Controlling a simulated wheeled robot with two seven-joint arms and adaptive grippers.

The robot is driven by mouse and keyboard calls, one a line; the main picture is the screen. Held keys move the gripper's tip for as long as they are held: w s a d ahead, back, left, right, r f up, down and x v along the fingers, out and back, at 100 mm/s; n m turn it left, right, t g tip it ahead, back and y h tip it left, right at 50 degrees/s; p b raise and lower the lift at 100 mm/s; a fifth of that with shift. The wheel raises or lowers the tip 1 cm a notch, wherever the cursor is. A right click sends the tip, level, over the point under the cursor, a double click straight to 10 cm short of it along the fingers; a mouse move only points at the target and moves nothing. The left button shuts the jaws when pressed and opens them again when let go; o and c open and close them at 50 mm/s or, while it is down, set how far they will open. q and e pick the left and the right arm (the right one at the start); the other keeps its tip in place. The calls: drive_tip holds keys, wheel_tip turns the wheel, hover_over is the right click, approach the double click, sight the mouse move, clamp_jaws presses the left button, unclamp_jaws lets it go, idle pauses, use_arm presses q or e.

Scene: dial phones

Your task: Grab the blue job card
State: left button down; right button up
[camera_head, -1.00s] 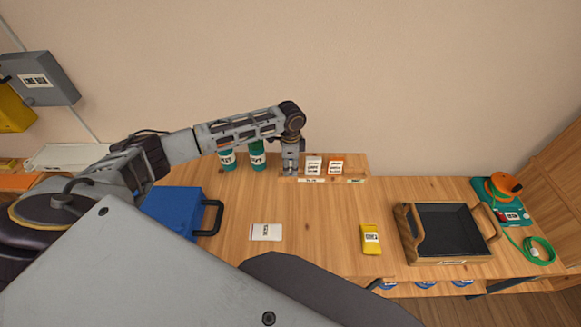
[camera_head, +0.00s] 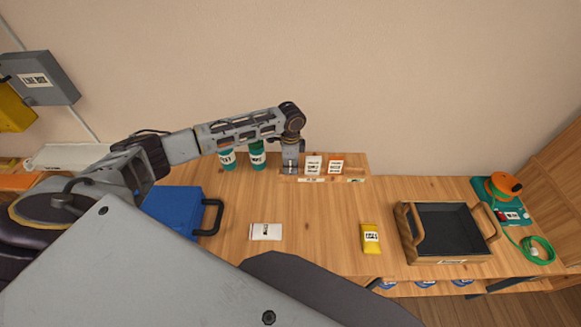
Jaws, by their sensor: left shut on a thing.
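My left gripper (camera_head: 290,168) points down at the left end of the wooden card rack (camera_head: 312,180), at the back of the table. It is shut on a thin thing that its fingers mostly hide. By its place in the rack this is the blue job card, though I cannot make out its colour. A white card (camera_head: 313,166) and an orange and white card (camera_head: 336,167) stand upright in the rack, just right of the gripper. My right gripper is not in view.
A blue box (camera_head: 172,212) with a black handle, a white card (camera_head: 266,232), a yellow packet (camera_head: 371,238) and a black-lined tray (camera_head: 447,232) are on the table.

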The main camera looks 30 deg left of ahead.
use_arm(q)
drive_tip(key=shift+r, duration=0.1)
drive_tip(key=shift+r, duration=4.9)
